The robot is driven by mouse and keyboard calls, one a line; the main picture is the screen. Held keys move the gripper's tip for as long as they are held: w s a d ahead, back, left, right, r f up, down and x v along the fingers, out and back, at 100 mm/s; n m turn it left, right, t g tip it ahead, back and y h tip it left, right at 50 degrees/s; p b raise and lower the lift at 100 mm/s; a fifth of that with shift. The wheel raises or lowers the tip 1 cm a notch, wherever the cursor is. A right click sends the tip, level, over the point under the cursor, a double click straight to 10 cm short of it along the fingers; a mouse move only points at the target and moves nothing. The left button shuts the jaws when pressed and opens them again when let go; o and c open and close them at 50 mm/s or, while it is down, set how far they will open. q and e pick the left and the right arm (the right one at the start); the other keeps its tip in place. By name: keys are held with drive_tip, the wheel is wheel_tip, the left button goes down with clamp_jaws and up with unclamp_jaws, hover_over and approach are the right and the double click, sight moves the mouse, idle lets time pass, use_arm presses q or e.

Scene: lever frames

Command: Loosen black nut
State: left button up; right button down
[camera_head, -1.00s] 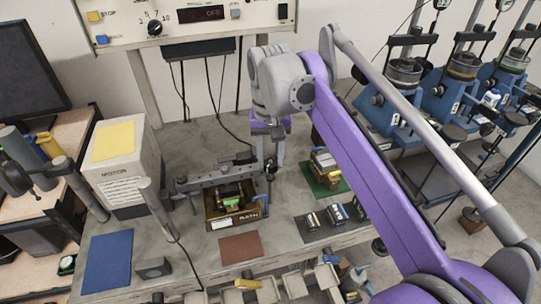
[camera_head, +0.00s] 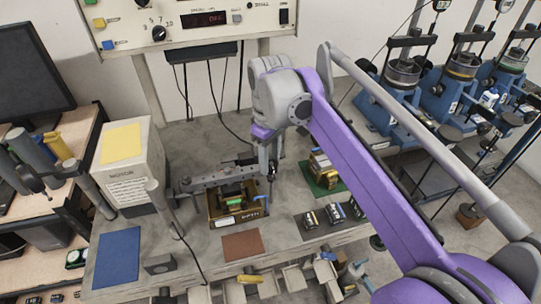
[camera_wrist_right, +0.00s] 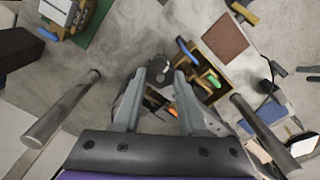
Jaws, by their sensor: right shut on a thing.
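The black nut (camera_wrist_right: 158,70) shows as a dark round piece between the fingertips of my right gripper (camera_wrist_right: 159,80) in the right wrist view. The gripper is shut on it from above. In the head view my right gripper (camera_head: 271,172) points down at the right end of a grey metal bar (camera_head: 215,180), and its fingers largely hide the nut. A brass-coloured box (camera_head: 222,222) with dark and green parts sits just left of and below the gripper. My left gripper is not in view.
A brown mat (camera_head: 243,246), a blue mat (camera_head: 112,258) and a green mat (camera_head: 320,185) lie on the grey bench. A cream box (camera_head: 125,165) stands at the left. Small bins line the front edge.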

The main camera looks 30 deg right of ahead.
drive_tip(key=n, duration=0.3)
drive_tip(key=shift+r+n+p, duration=0.1)
drive_tip(key=shift+n+p, duration=0.2)
drive_tip(key=shift+p, duration=0.05)
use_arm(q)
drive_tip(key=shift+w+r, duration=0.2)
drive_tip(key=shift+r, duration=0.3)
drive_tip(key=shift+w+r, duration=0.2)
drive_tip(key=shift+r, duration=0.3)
use_arm(e)
drive_tip(key=shift+a+n, duration=0.1)
drive_tip(key=shift+n, duration=1.8)
use_arm(q)
drive_tip(key=shift+p, duration=0.3)
use_arm(e)
drive_tip(key=shift+n, duration=0.3)
drive_tip(key=shift+c, duration=2.3)
unclamp_jaws()
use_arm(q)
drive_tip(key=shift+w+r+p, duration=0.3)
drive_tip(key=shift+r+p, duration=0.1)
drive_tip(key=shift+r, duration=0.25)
use_arm(e)
wheel_tip(320, 180, up, 11)
